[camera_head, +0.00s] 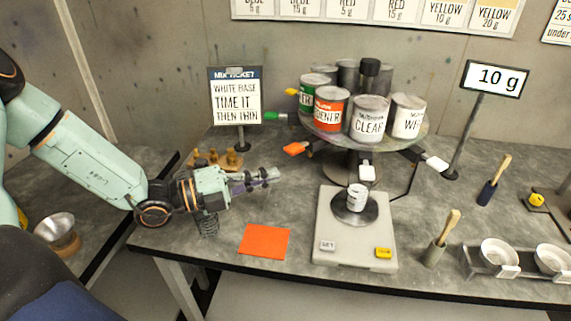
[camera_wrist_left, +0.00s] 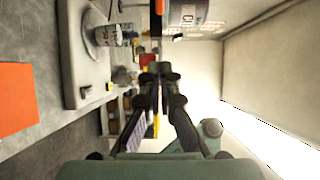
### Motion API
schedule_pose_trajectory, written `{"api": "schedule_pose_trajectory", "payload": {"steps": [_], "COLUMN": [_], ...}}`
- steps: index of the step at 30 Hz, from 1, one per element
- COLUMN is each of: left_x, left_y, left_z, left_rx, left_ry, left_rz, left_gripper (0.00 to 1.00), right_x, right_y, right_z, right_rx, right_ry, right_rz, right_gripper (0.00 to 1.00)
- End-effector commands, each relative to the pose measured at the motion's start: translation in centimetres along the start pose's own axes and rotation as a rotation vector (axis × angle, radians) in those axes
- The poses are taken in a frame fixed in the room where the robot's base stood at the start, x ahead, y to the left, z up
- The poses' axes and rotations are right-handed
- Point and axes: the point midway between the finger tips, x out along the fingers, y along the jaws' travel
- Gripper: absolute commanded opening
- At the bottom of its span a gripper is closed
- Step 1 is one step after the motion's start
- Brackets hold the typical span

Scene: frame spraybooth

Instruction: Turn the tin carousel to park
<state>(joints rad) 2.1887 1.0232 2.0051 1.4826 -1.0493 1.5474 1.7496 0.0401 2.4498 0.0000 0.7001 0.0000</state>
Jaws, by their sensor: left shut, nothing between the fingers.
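The tin carousel (camera_head: 353,158) stands on the bench at the back. Its round tray carries several tins, among them a green one, an orange-labelled one (camera_head: 331,108), a CLEAR tin (camera_head: 368,119) and a white one (camera_head: 406,116). My right gripper is not in view.
A scale (camera_head: 352,248) with a small white cup (camera_head: 356,197) stands before the carousel. An orange square (camera_head: 264,241) lies left of it. A ticket sign (camera_head: 235,97) and a 10 g sign (camera_head: 494,79) flank the carousel. Brush pots and a bowl rack (camera_head: 510,274) are at right.

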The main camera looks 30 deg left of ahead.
Motion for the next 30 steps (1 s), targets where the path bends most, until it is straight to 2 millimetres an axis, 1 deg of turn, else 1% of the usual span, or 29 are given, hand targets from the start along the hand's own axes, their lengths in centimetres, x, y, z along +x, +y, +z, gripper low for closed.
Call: {"api": "schedule_pose_trajectory", "payload": {"steps": [1,7,24,27,30], "left_x": [0.5,2.4,7.3,6.7,6.3], "left_y": [0.2,0.2,0.1,-0.2,-0.1], "left_z": [-0.1,-0.1,-0.1,1.5,2.5], "left_rx": [0.001,0.004,0.004,0.004,0.004], "left_ry": [0.004,0.003,0.001,-0.006,-0.004], "left_rz": [0.003,0.003,0.003,-0.001,0.000], "left_gripper": [0.00,0.00,0.00,0.00,0.00], "right_x": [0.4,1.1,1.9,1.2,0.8], "right_y": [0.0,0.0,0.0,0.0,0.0], "right_z": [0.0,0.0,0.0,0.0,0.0], "right_rx": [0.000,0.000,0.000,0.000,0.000], "right_ry": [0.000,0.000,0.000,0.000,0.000], "right_rz": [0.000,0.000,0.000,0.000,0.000], "right_gripper": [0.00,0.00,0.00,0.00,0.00]}}
